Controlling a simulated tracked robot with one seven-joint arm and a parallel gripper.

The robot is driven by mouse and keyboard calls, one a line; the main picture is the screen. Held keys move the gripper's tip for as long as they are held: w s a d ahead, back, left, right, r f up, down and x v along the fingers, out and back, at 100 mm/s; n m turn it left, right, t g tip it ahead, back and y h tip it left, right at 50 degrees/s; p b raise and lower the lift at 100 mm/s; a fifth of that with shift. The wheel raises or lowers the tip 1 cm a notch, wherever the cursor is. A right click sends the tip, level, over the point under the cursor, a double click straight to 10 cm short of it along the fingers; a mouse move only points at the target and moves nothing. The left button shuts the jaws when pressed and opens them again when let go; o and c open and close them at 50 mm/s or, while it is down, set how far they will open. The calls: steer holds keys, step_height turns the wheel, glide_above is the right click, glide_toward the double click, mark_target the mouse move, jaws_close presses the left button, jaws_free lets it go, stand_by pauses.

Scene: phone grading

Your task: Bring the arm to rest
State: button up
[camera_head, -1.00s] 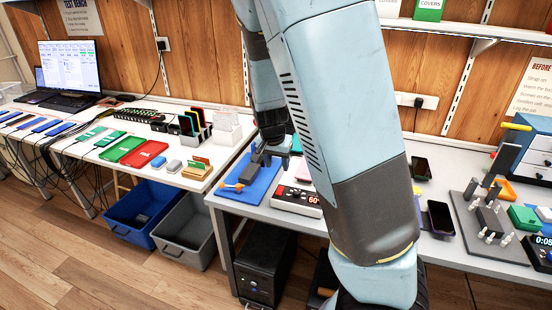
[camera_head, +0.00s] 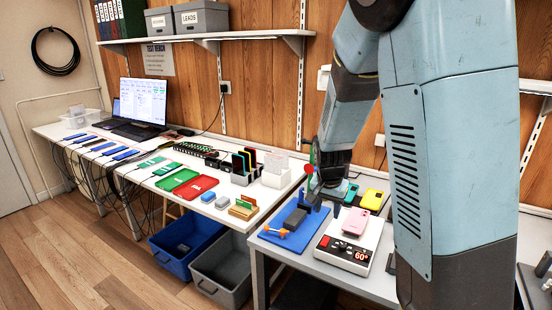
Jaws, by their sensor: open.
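My gripper (camera_head: 325,199) points down over the near bench (camera_head: 262,252), just above and behind the blue mat (camera_head: 286,236). Its jaws are open, small and dark in this view, and I see nothing held between them. My arm's blue-grey links run from the gripper up and over to the right side of the picture and hide much of the bench there.
A heating plate (camera_head: 346,244) reading 60 with a pink phone (camera_head: 356,221) on it stands right of the mat. Teal and yellow phones lie behind. The test bench (camera_head: 226,215) holds a laptop (camera_head: 139,105) and trays. Blue (camera_head: 165,261) and grey (camera_head: 215,295) bins stand below.

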steer(key=s+d+r+n+t, duration=0.1)
steer(key=s+r+n, duration=0.2)
steer(key=s+r, duration=0.7)
steer(key=s+d+r+n+t+y, duration=0.1)
steer(key=s+r+n+t, duration=0.1)
steer(key=s+r, duration=0.8)
steer(key=s+n, duration=0.1)
steer(key=s, duration=0.2)
steer(key=shift+d+r+n, duration=0.25)
steer(key=shift+d+n, duration=0.05)
steer(key=shift+d, duration=0.1)
